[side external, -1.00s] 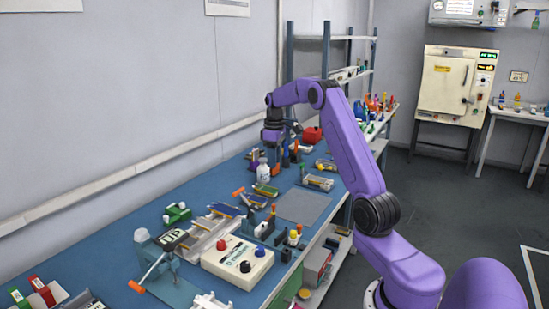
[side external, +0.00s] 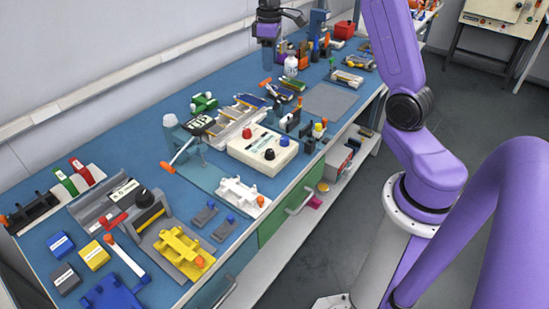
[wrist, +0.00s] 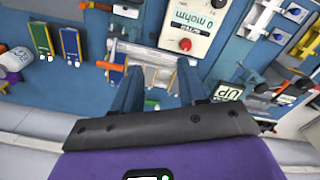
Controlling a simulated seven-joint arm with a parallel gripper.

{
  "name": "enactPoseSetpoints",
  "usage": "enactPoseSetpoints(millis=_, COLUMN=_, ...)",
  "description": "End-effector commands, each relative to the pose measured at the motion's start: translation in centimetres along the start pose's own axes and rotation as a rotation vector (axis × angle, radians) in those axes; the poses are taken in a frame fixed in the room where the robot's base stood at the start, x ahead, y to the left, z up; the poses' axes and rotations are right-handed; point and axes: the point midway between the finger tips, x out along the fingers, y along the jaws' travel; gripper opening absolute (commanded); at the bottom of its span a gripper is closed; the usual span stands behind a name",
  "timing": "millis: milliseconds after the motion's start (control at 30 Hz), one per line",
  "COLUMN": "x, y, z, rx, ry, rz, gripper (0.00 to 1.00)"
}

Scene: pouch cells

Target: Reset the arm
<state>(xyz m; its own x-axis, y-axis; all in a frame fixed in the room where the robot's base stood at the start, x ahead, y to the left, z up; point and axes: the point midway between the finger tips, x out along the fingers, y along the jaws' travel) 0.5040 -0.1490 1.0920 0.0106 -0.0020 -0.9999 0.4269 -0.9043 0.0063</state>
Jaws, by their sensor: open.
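My gripper (side external: 268,62) hangs above the far half of the blue bench (side external: 120,145), near the wall, in the side external view. Its fingers point down. In the wrist view my gripper (wrist: 158,88) has its two dark blue fingers apart with nothing held between them. A pale holder (wrist: 155,72) shows beyond and between the fingers, below them; the gap is not clear. No part of the gripper is seen touching anything.
A white meter box (side external: 262,148) with red and dark knobs stands mid-bench. Next to it is a slotted tray (side external: 228,125) with flat cells. A white bottle (side external: 290,66) stands right of my gripper. A grey mat (side external: 330,100) lies bare. Fixtures crowd the near end.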

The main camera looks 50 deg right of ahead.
Motion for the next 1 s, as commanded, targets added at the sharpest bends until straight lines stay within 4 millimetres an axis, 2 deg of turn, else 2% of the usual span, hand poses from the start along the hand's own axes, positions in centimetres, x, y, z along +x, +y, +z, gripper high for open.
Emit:
enactPoseSetpoints(millis=33, x=-0.4, y=-2.6, z=-0.3, rx=-0.037, ry=0.002, rz=0.0, gripper=0.42)
enactPoseSetpoints(millis=100, x=-0.6, y=-6.0, z=-0.5, rx=-0.079, ry=0.003, rz=0.0, gripper=0.42)
enactPoseSetpoints(millis=267, x=-1.1, y=-13.3, z=0.5, rx=-0.175, ry=0.008, rz=-0.001, gripper=0.42)
enactPoseSetpoints(millis=367, x=-1.2, y=-17.5, z=2.0, rx=-0.235, ry=0.01, rz=-0.003, gripper=0.42)
enactPoseSetpoints(millis=500, x=-1.2, y=-22.6, z=4.9, rx=-0.319, ry=0.013, rz=-0.005, gripper=0.42)
enactPoseSetpoints(millis=700, x=-0.7, y=-28.3, z=10.4, rx=-0.44, ry=0.018, rz=-0.009, gripper=0.42)
enactPoseSetpoints(millis=800, x=-0.2, y=-30.3, z=13.6, rx=-0.5, ry=0.02, rz=-0.012, gripper=0.42)
enactPoseSetpoints(millis=1000, x=0.9, y=-32.4, z=19.1, rx=-0.601, ry=0.022, rz=-0.017, gripper=0.42)
